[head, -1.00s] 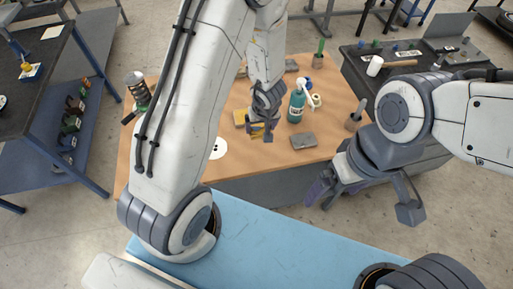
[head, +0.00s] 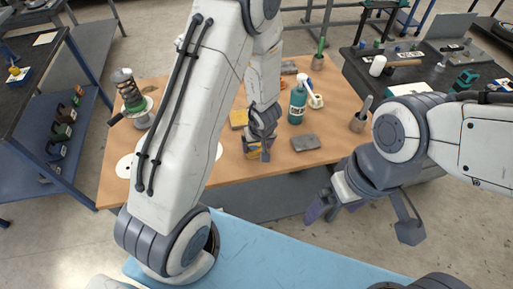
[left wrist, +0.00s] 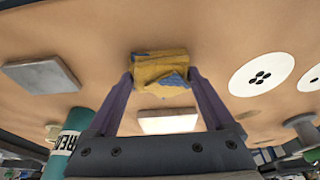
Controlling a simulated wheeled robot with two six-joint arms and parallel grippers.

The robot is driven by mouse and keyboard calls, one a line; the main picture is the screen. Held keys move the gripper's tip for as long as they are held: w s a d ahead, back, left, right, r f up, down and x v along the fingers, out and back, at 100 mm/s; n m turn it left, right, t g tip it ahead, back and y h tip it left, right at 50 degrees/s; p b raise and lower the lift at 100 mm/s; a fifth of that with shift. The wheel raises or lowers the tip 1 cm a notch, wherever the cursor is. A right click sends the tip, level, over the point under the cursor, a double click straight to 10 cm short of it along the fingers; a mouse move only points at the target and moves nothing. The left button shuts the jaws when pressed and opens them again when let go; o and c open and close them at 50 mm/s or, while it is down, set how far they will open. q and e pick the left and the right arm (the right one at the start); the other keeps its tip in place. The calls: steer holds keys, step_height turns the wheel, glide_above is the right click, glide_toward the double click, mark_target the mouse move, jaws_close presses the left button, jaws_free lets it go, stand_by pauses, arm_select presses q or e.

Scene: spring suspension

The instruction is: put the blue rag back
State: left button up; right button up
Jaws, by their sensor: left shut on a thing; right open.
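A folded yellow cloth with blue patches (left wrist: 158,72) is between the fingers of my left gripper (left wrist: 160,80) in the left wrist view. It is the only cloth that I can make out. My left gripper (head: 262,148) is shut on it, low over the front middle of the wooden table; only a yellow bit of the cloth (head: 252,153) shows in the head view. I cannot tell whether the cloth touches the table. My right gripper (head: 362,215) is open and empty in front of the table's right part.
A yellow block (head: 238,118) lies behind my left gripper. A spring assembly (head: 130,95) and white discs (head: 125,165) are at the left.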

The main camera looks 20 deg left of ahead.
arm_select(q)
steer(key=shift+f, duration=0.15)
steer(key=o, duration=0.9)
steer(key=shift+r, duration=0.2)
steer(key=shift+r, duration=0.35)
steer(key=p+v, duration=0.8)
steer(key=v, duration=0.3)
steer(key=shift+s+r+p, duration=0.2)
steer(key=shift+p, duration=0.1)
steer(key=shift+d, duration=0.15)
